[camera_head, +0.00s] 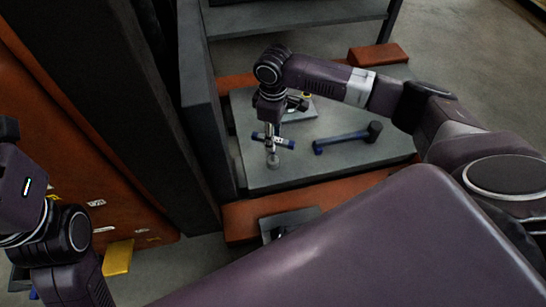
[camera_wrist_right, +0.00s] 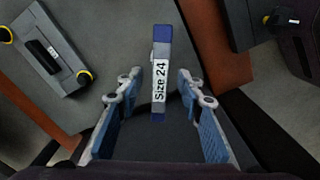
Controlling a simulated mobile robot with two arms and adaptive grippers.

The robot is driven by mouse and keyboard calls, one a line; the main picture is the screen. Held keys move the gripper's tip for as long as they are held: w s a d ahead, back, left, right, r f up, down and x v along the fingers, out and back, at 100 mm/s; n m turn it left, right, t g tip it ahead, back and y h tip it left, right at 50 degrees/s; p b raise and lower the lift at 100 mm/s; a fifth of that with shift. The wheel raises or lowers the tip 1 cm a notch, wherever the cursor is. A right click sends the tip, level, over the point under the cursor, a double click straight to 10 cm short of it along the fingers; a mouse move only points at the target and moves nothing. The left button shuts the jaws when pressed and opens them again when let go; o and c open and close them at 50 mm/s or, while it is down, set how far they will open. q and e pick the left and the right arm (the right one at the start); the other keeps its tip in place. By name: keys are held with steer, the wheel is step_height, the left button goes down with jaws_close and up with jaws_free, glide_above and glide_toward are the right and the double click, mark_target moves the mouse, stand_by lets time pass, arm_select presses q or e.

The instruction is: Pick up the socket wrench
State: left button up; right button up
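The socket wrench (camera_head: 272,159) stands upright on the grey mat, with a metal shaft and a crossbar with blue ends on top. In the right wrist view the crossbar (camera_wrist_right: 159,85) shows from above with a "Size 24" label. My right gripper (camera_head: 272,124) is directly over it in the head view. In the right wrist view my right gripper (camera_wrist_right: 160,110) is open, one finger on each side of the crossbar with gaps visible. My left arm shows at the lower left of the head view, but its gripper cannot be made out.
A mallet (camera_head: 345,138) with a blue handle lies right of the wrench on the grey mat (camera_head: 365,164). Orange-brown beams (camera_head: 245,216) edge the mat. A dark upright post (camera_head: 203,110) stands at left.

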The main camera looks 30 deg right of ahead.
step_height(320, 180, down, 2)
steer(key=shift+f+b, duration=0.1)
steer(key=shift+b, duration=0.3)
jaws_close()
